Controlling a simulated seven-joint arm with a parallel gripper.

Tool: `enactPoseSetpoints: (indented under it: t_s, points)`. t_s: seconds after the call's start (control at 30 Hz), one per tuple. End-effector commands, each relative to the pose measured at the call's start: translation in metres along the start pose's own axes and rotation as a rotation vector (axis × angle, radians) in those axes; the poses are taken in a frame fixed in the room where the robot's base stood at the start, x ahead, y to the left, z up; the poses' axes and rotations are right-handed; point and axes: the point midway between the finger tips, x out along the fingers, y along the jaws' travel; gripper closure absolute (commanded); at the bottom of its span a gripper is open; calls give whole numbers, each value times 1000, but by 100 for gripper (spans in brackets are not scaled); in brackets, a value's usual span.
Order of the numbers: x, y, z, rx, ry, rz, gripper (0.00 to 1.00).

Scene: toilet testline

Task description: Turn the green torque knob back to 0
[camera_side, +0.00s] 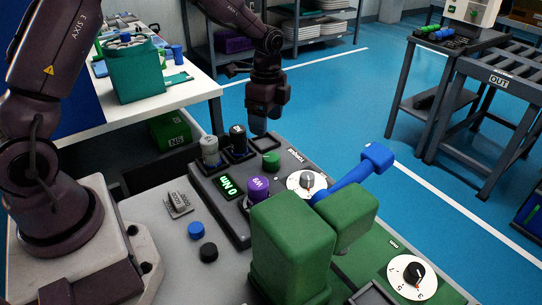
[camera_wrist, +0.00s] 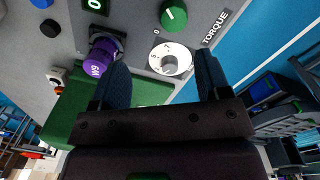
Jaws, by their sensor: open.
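The green knob (camera_side: 271,160) sits on the dark control panel beside the TORQUE lettering. In the wrist view the green knob (camera_wrist: 174,14) shows a short white mark on top, and a printed 0 lies between it and a white dial. The white dial (camera_side: 307,181) carries a grey knob; the dial (camera_wrist: 158,52) also shows in the wrist view. My gripper (camera_side: 262,126) is open and empty above the panel, apart from the green knob. In the wrist view its fingers (camera_wrist: 162,62) spread either side of the white dial, with the green knob beyond them.
The display (camera_side: 228,188) reads 0 Nm. Grey (camera_side: 210,150) and black (camera_side: 238,140) cylinders stand behind it.

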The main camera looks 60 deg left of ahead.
Motion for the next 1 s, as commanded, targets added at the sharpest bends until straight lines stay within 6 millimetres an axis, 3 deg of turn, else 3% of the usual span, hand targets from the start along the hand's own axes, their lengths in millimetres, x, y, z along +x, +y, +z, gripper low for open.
enactPoseSetpoints:
  t_s: [0.1, 0.37, 0.8, 1.0]
  points:
    - [-10, -14, -6, 158, 8, -44, 30]
    - [-4, -14, -5, 298, 3, -45, 30]
    - [79, -17, -6, 295, 2, -42, 30]
    - [107, -19, -6, 293, 3, -46, 30]
